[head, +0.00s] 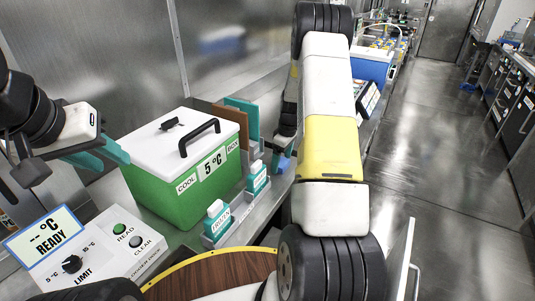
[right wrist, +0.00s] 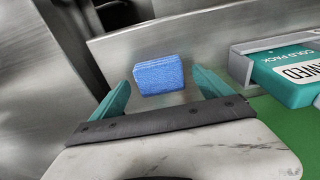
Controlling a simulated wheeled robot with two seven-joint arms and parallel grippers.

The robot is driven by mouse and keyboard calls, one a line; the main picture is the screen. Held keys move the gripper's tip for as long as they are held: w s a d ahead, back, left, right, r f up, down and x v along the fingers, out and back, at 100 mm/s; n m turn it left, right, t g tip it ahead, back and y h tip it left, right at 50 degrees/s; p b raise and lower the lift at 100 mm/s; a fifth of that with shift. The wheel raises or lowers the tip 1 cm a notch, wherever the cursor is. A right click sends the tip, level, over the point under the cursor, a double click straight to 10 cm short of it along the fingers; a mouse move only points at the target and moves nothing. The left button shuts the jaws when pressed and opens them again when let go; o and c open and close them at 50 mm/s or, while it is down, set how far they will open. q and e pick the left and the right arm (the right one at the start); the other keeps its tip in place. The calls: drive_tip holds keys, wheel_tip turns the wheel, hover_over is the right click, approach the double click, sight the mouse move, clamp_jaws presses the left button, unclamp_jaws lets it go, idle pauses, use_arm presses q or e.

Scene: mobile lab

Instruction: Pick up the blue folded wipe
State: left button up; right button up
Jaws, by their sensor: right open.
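The blue folded wipe (right wrist: 158,75) is a small textured blue block on a grey metal surface. In the right wrist view it lies between and slightly beyond the teal fingertips of my right gripper (right wrist: 160,92). The gripper is open, with a visible gap on each side of the wipe. In the head view my right arm hides most of that spot; a small blue patch, probably the wipe, shows beside the right gripper (head: 284,150). My left gripper (head: 105,154) is at the left, above the bench, its teal fingers apart and empty.
A green cool box (head: 160,190) with a white lid stands left of my right arm. Two teal cold packs (head: 218,217) stand in grey holders in front of it. A cold pack (right wrist: 290,75) lies right of the wipe in the wrist view. A control panel (head: 95,250) is at front left.

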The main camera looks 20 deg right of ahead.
sight(282, 162)
drive_tip(key=c, duration=1.4)
drive_tip(key=shift+c, duration=0.2)
drive_tip(key=shift+r, duration=0.15)
drive_tip(key=shift+r, duration=0.2)
drive_tip(key=r, duration=0.3)
drive_tip(key=shift+s+d, duration=0.2)
drive_tip(key=shift+s, duration=0.1)
drive_tip(key=s+d, duration=0.2)
drive_tip(key=s, duration=0.5)
drive_tip(key=s+d+r, duration=0.1)
drive_tip(key=s+d, duration=0.2)
drive_tip(key=s, duration=0.4)
drive_tip(key=shift+d+r, duration=0.15)
drive_tip(key=shift+d, duration=0.15)
drive_tip(key=shift+s, duration=0.1)
